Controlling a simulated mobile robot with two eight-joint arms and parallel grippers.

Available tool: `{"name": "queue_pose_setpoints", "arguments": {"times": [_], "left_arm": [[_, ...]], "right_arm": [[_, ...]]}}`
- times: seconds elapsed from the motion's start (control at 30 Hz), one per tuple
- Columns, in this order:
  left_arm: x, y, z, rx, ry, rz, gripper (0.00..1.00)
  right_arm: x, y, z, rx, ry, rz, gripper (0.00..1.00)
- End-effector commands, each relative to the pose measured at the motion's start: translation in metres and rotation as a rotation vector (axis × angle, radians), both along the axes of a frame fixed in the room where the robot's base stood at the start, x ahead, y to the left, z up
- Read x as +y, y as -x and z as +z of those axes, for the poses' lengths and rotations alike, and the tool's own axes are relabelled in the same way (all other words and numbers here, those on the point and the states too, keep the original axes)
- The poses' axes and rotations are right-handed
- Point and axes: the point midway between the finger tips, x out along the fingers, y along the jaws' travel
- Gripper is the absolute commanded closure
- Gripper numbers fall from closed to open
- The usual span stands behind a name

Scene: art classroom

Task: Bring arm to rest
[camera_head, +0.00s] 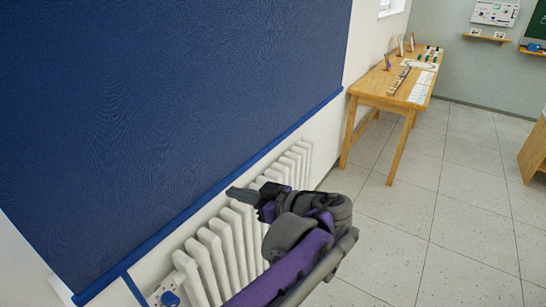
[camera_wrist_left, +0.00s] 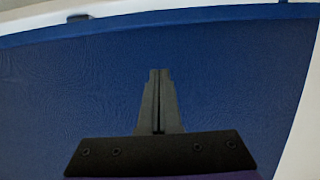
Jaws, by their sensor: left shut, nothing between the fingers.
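My left arm comes in from the bottom of the head view, purple and dark grey. Its gripper (camera_head: 235,192) points left toward the wall, in front of the white radiator and just below the blue panel. In the left wrist view the two fingers of my left gripper (camera_wrist_left: 158,74) are together, with nothing between them. The blue panel fills most of the background there. How far the fingertips are from the wall is hard to tell. My right gripper is not in view.
A large dark blue panel (camera_head: 170,90) covers the wall at left, above a white radiator (camera_head: 220,240). A wooden table (camera_head: 375,95) with small items stands at the back. A wooden furniture edge (camera_head: 535,155) shows at far right. The tiled floor (camera_head: 430,200) between is clear.

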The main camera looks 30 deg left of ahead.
Motion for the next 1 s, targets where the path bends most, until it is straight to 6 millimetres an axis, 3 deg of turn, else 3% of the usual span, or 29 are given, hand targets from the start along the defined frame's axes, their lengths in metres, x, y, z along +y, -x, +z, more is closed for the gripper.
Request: {"name": "queue_pose_setpoints", "arguments": {"times": [0.27,0.47,0.6,0.7,0.83,1.0], "left_arm": [[0.002,0.008,-0.009,0.068,0.051,-0.026,1.00],[-0.006,0.052,-0.065,0.418,0.337,-0.252,1.00],[-0.037,0.087,-0.111,0.635,0.550,-0.564,1.00],[-0.066,0.106,-0.135,0.713,0.644,-0.817,1.00],[-0.102,0.121,-0.151,0.731,0.681,-1.109,1.00],[-0.129,0.128,-0.158,0.702,0.654,-1.332,1.00]], "right_arm": [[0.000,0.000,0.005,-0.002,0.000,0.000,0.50],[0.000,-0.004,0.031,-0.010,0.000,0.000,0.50],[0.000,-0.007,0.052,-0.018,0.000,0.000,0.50],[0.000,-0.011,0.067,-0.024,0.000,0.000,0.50],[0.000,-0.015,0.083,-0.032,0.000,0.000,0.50],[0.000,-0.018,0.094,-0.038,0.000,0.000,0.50]]}}
